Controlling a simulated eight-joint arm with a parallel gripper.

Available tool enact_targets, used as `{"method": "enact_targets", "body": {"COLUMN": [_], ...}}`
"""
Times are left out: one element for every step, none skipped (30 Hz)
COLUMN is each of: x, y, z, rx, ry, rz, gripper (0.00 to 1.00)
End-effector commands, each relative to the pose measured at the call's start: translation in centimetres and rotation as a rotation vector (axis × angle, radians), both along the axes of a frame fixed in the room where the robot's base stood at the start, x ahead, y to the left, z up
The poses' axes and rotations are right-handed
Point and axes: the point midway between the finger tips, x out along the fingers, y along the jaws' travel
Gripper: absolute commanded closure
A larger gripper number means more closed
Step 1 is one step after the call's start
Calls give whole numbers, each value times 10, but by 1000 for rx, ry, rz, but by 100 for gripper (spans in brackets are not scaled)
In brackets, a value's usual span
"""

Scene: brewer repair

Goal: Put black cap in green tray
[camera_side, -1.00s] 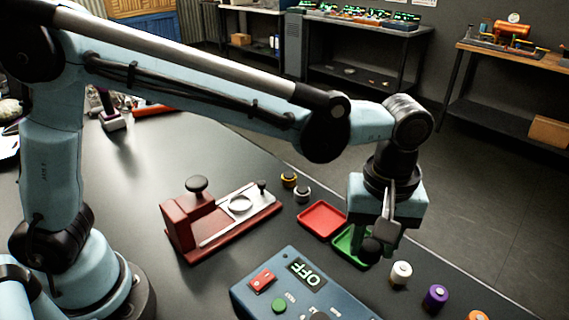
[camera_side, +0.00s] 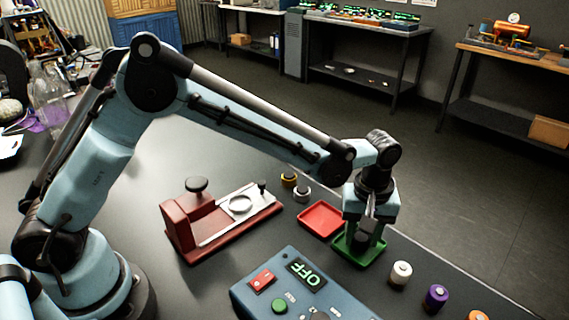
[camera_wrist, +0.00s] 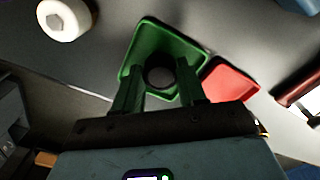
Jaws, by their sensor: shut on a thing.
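The green tray (camera_side: 347,257) lies on the dark table, and my gripper (camera_side: 362,238) is down over it. In the wrist view the green tray (camera_wrist: 142,37) is beyond the fingers. My gripper (camera_wrist: 159,84) is shut on the black cap (camera_wrist: 160,76), a round dark piece between the two fingers. The cap is over or inside the tray; I cannot tell whether it touches the floor. In the side view the fingers mostly hide the cap.
A red tray (camera_side: 321,218) sits beside the green one. White (camera_side: 401,273), purple (camera_side: 436,297) and orange caps stand to the right. A blue box with an OFF display (camera_side: 290,285) is in front. A red fixture (camera_side: 190,229) stands to the left.

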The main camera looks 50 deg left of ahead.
Motion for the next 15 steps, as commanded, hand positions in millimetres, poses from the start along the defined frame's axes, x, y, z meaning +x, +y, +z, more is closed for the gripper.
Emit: {"method": "enact_targets", "body": {"x": [0,0,0,0,0,0,0,0,0,0,0,0,0,0,0], "y": [0,0,0,0,0,0,0,0,0,0,0,0,0,0,0], "z": [-2,-2,-2,-2,-2,-1,-1,-2,-2,-3,-4,-5,-5,-5,-5], "rx": [0,0,0,0,0,0,0,0,0,0,0,0,0,0,0], "ry": [0,0,0,0,0,0,0,0,0,0,0,0,0,0,0], "rz": [0,0,0,0,0,0,0,0,0,0,0,0,0,0,0], "gripper": [98,98,98,98,98,98,98,98,98,98,98,98,55,50,49]}}
